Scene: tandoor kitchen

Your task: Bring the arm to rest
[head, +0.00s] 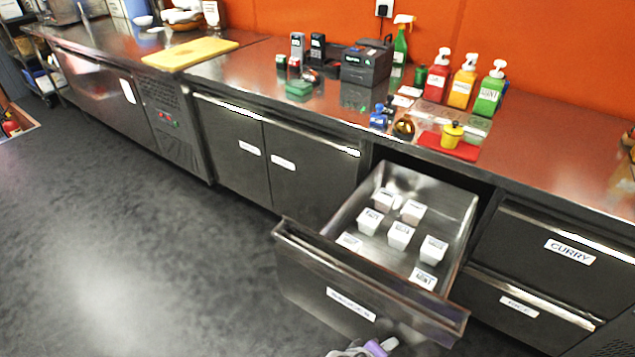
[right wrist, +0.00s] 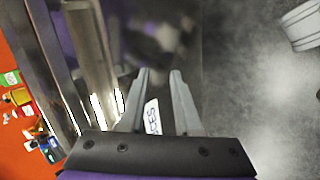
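My right gripper (head: 366,349) shows only in part at the bottom edge of the head view, purple and grey, in front of the pulled-out drawer (head: 345,285). In the right wrist view its two grey fingers (right wrist: 159,72) stand apart with nothing between them; the drawer's white label (right wrist: 151,117) shows behind the gap. My left gripper is not in view.
The open drawer juts from the counter and holds several small white labelled tubs (head: 400,235). The steel counter (head: 560,150) carries squeeze bottles (head: 463,82), a black printer-like box (head: 366,64) and a yellow board (head: 190,53). The grey floor (head: 130,240) at left is clear.

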